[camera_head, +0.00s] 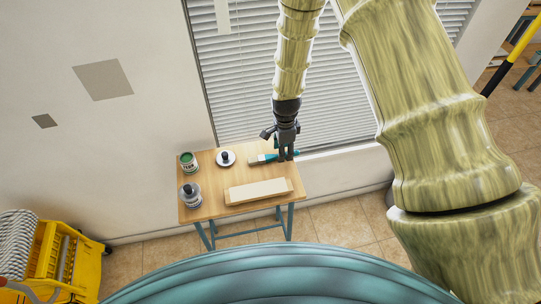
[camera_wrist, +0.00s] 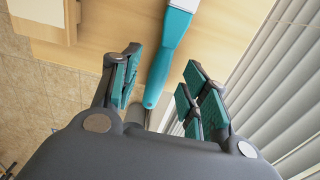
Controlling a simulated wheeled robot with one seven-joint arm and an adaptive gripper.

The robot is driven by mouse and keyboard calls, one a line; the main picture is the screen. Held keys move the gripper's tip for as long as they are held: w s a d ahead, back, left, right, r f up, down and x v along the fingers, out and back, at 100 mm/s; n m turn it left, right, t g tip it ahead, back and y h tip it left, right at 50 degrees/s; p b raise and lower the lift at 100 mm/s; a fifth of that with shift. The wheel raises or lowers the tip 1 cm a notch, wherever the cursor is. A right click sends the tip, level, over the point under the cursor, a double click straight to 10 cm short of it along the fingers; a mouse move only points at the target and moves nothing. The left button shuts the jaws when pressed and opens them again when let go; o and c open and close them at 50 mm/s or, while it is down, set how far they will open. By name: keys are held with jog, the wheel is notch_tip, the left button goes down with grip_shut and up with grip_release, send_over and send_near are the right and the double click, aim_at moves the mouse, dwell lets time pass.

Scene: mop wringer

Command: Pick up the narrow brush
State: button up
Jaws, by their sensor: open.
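The narrow brush (camera_head: 266,158) lies near the back edge of the small wooden table (camera_head: 213,205). It has a teal handle and a pale head pointing left in the head view. In the wrist view the teal handle of the brush (camera_wrist: 169,52) reaches down between my fingers, its pale head at the top edge. My gripper (camera_head: 285,155) is over the handle end at the table's back right. In the wrist view my gripper (camera_wrist: 160,85) is open, a finger on each side of the handle, with gaps showing. I cannot tell its exact height above the brush.
A pale wooden block (camera_head: 258,191) lies along the table's front. A green-topped can (camera_head: 188,162), a grey can (camera_head: 190,194) and a white round lid with a dark knob (camera_head: 225,157) stand at the left. Window blinds (camera_head: 240,80) rise behind. A yellow mop wringer (camera_head: 60,255) is lower left.

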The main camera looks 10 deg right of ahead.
jog(key=shift+f, duration=0.95)
grip_shut()
jog(key=shift+w, duration=0.1)
jog(key=shift+r+b, duration=0.8)
jog(key=shift+r, duration=0.75)
jog(key=s+a+b, duration=0.1)
jog(key=s, duration=0.4)
jog(key=s+a+r+b, duration=0.1)
jog(key=s+b, duration=0.1)
jog(key=s, duration=0.3)
jog(key=s+a+r+b, duration=0.1)
jog(key=s+a, duration=0.1)
jog(key=s, duration=0.3)
jog(key=shift+s+a+b, duration=0.1)
jog(key=shift+s+b, duration=0.2)
jog(key=shift+b, duration=0.05)
